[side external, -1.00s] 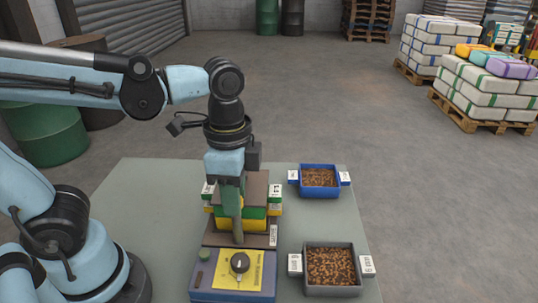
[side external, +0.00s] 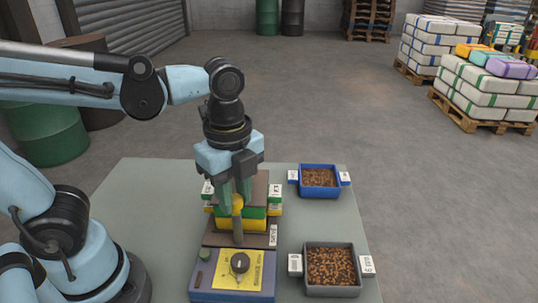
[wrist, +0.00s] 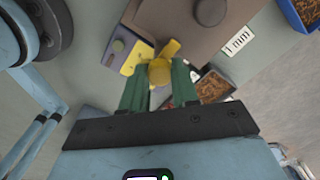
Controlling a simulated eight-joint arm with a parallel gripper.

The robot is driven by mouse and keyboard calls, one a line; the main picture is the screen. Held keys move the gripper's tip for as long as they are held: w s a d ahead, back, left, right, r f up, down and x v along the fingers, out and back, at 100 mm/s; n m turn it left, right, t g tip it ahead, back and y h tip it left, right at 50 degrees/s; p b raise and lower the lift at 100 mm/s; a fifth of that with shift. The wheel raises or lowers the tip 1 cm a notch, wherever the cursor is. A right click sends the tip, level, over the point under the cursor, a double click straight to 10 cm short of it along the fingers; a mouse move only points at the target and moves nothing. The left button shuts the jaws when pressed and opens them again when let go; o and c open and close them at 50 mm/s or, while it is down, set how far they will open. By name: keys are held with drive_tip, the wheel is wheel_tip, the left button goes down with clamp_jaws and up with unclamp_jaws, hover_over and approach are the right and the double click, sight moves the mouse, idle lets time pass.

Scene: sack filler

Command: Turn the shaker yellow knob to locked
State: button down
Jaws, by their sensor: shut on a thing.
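The shaker (side external: 255,223) is a stack of green and yellow layers with a brown top, in the middle of the table in the side view. A yellow knob (side external: 237,204) shows at its near side, between the fingers of my gripper (side external: 236,198). In the wrist view the knob (wrist: 160,71) sits between the green fingers of my gripper (wrist: 160,80), with a yellow arm sticking out towards the upper right. My gripper points down and is shut on the knob. The fingers hide part of it, and I cannot read any lock marking.
A blue tray (side external: 320,194) and a grey tray (side external: 331,291), both holding brown pieces, stand to the right. The table's left side (side external: 145,200) is clear.

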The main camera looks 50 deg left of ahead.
sight(234, 198)
idle(0.5)
drive_tip(key=c, duration=0.8)
unclamp_jaws()
drive_tip(key=shift+c, duration=0.2)
drive_tip(key=shift+r, duration=0.15)
wheel_tip(234, 198, up, 12)
drive_tip(key=shift+f, duration=0.2)
drive_tip(key=shift+f, duration=5.95)
drive_tip(key=shift+r, duration=0.15)
